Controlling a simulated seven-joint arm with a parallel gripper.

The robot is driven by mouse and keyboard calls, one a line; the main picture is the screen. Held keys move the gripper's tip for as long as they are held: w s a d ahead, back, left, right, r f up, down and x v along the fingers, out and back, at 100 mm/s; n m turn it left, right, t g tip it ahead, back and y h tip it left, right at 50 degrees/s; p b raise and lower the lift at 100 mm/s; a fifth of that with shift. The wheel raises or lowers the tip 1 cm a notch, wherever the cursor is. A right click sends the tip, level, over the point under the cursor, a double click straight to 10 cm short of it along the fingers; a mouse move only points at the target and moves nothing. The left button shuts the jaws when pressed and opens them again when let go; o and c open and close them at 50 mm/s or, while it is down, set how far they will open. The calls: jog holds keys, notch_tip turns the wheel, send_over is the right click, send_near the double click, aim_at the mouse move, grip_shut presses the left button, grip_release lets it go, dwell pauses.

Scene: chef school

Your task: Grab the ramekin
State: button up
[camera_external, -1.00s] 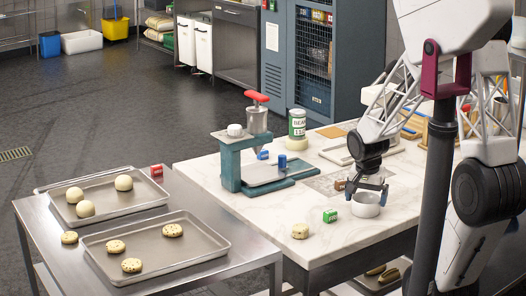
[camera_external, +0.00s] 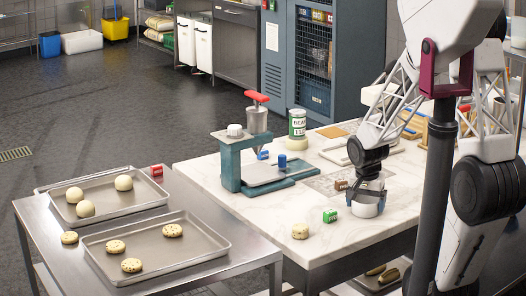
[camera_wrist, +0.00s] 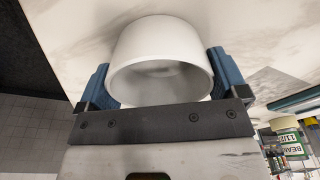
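The ramekin (camera_external: 367,209) is a small white round cup standing on the marble worktop. In the wrist view the ramekin (camera_wrist: 160,50) fills the upper middle, its rim and hollow inside facing the camera. My gripper (camera_external: 367,201) is down around it, one finger on each side. In the wrist view the blue fingers of my gripper (camera_wrist: 160,80) flank the ramekin's left and right walls, very close to them. The fingers look spread; contact with the walls is hard to tell. The fingertips are partly hidden behind the ramekin.
A teal press (camera_external: 262,165) and a bean can (camera_external: 297,124) stand farther back. The worktop (camera_external: 340,245) is clear in front.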

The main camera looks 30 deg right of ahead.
jog(key=shift+c, duration=0.6)
jog(key=shift+r, duration=0.15)
jog(key=shift+r, duration=1.5)
jog(key=shift+s+a+r, duration=0.1)
jog(key=shift+s+r, duration=0.1)
jog(key=shift+s, duration=0.1)
jog(key=s+a, duration=0.2)
jog(key=s, duration=0.5)
jog(key=s+a+r, duration=0.1)
jog(key=s+a, duration=0.1)
jog(key=s, duration=0.5)
jog(key=shift+s+a+r, duration=0.15)
jog(key=shift+s+a, duration=0.15)
jog(key=shift+a, duration=0.05)
